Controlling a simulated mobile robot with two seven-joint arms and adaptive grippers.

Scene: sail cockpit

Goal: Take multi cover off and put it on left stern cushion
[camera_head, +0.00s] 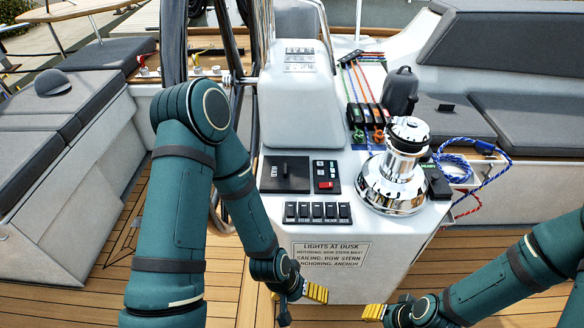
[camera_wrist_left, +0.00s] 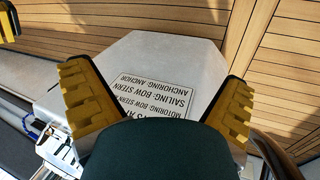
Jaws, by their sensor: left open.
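I cannot tell for certain which thing is the multi cover. A plain grey piece (camera_head: 296,19) sits at the top of the white console (camera_head: 298,100), cut off by the upper edge of the head view. A dark grey cushion (camera_head: 108,54) lies at the far left stern, bare on top. My left gripper (camera_head: 302,299) is low in front of the console, below its label. In the left wrist view its yellow fingers (camera_wrist_left: 160,105) are wide apart and empty. My right gripper (camera_head: 376,312) is low to the right; one yellow finger shows and its opening is hidden.
A chrome winch (camera_head: 397,170) stands on the console's right side, with switches (camera_head: 318,212) at its front. A dark domed thing (camera_head: 52,82) rests on the left bench cushion. A blue rope (camera_head: 485,180) hangs at right. Wooden deck (camera_head: 130,270) lies clear at left.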

